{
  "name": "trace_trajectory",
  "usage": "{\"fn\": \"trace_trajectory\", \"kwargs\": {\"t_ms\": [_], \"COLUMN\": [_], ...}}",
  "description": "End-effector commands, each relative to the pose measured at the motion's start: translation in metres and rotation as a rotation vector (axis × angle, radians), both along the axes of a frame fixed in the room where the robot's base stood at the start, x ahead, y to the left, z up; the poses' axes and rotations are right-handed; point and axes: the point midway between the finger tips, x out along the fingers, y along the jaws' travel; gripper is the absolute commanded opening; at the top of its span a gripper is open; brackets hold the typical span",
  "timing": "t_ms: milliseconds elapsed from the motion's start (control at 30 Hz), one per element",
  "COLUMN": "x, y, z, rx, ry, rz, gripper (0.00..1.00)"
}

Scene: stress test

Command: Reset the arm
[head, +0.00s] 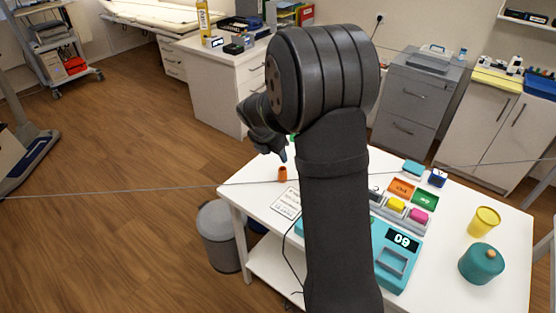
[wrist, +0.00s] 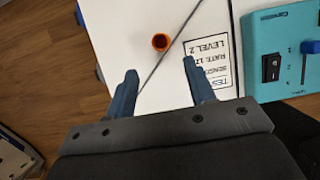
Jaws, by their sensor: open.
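My arm stands up through the middle of the head view and bends over at the top. My gripper (wrist: 160,67) is open, with its two blue fingers apart and nothing between them in the wrist view. In the head view the gripper (head: 283,154) shows only in part at the left of the arm, above the far left part of the white table (head: 258,193). A small orange cup (wrist: 160,42) stands on the table just beyond the fingertips; it also shows in the head view (head: 283,174). A printed card (wrist: 208,62) lies beside it, partly behind the right finger.
A teal device (head: 402,243) reading 60 sits mid-table, partly hidden by my arm. Coloured blocks, a yellow cup (head: 484,221) and a teal pot (head: 481,264) stand right. A thin line crosses the head view.

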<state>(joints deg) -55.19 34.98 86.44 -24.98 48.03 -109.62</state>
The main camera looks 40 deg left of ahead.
Motion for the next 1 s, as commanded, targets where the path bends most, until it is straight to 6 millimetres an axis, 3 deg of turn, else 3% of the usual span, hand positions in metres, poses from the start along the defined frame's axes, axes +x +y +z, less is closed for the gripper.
{"fn": "trace_trajectory", "kwargs": {"t_ms": [200, 567, 767, 1000], "x": [-0.004, -0.002, 0.008, 0.026], "y": [0.0, 0.0, 0.0, -0.001], "z": [0.009, 0.004, -0.021, -0.065], "rx": [-0.001, -0.001, -0.003, -0.004], "ry": [0.001, 0.001, 0.002, 0.003], "rz": [0.0, 0.0, 0.0, -0.001], "gripper": [0.5, 0.5, 0.5, 0.5]}}
